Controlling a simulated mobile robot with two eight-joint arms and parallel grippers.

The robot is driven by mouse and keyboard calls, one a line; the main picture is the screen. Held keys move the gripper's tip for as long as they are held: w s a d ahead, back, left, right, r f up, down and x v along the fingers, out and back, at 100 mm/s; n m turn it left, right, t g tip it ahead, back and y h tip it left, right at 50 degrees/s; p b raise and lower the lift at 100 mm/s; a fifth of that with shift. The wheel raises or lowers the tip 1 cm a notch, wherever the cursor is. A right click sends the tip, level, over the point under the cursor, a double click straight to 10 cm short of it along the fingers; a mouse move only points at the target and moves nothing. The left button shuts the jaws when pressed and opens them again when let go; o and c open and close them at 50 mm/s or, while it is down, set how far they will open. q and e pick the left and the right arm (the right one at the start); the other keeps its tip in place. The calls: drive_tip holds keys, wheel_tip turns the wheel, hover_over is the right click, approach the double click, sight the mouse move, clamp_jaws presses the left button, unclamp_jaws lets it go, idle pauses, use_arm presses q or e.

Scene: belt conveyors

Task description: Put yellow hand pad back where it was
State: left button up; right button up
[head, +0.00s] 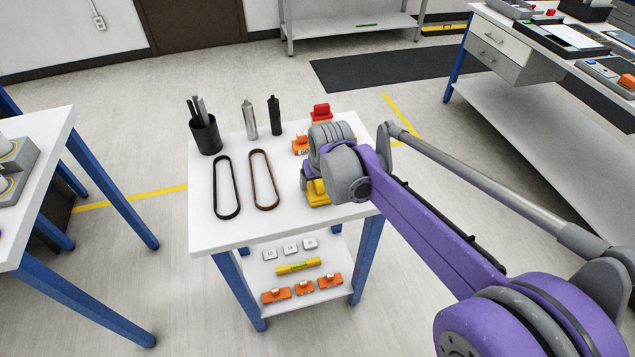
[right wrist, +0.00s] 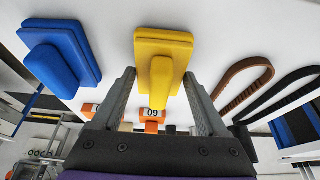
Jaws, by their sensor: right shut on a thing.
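The yellow hand pad (head: 319,193) is at the right part of the white table top, partly hidden by my right arm in the head view. In the right wrist view, the yellow hand pad (right wrist: 163,46) has a flat rectangular base and a narrower handle. My right gripper (right wrist: 160,82) is shut on that handle, with one finger on each side. I cannot tell whether the pad's base touches the table. A blue pad (right wrist: 61,56) of the same shape lies to its left in the wrist view. My left gripper is not in view.
The table (head: 232,230) also bears a black cup of tools (head: 204,134), two bottles, a black belt (head: 227,187), a brown belt (head: 264,180), orange blocks and a red item (head: 321,111). Its lower shelf holds a yellow level (head: 298,266). The table's front left corner is clear.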

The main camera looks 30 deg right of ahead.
drive_tip(key=shift+f, duration=0.1)
drive_tip(key=shift+f, duration=0.15)
drive_tip(key=o, duration=1.2)
drive_tip(key=p+v, duration=0.2)
drive_tip(key=v, duration=1)
drive_tip(key=s+a+f+n, duration=0.1)
drive_tip(key=s+a+f, duration=0.2)
drive_tip(key=s+f, duration=0.2)
drive_tip(key=s+a+f+n, duration=0.1)
drive_tip(key=s+a+f, duration=0.2)
drive_tip(key=s+f, duration=0.2)
drive_tip(key=s+a+f+y, duration=0.1)
drive_tip(key=s+a+f, duration=0.2)
drive_tip(key=s+f, duration=0.2)
drive_tip(key=shift+s+a+n+t, duration=0.15)
drive_tip(key=shift+s+n+t, duration=0.2)
drive_tip(key=shift+s, duration=1.3)
